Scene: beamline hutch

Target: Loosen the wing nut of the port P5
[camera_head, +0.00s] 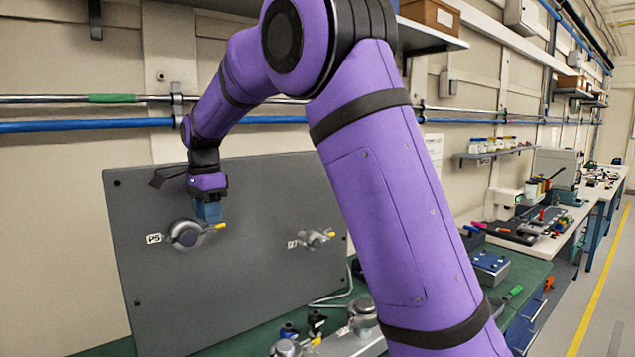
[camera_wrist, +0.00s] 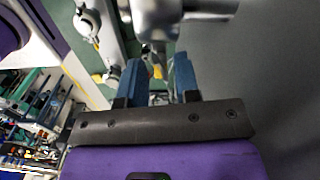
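The port P5 (camera_head: 187,234) is a round silver clamped fitting on the upright grey panel, with a "P5" label (camera_head: 153,238) at its left. Its wing nut (camera_head: 218,226) has a yellow tip and sticks out to the right. My gripper (camera_head: 208,218), with blue fingers, points down right above the wing nut. In the wrist view my gripper (camera_wrist: 159,75) has its fingers apart, with a yellow tip (camera_wrist: 157,72) showing in the gap. The silver clamp (camera_wrist: 170,15) fills the top there. I cannot tell whether the fingers touch the nut.
A second port (camera_head: 315,239) with a yellow tip sits on the grey panel (camera_head: 250,290) to the right; my arm partly covers the panel's right side. Loose fittings (camera_head: 362,315) lie on the green bench below. Blue pipe (camera_head: 80,126) runs along the wall behind.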

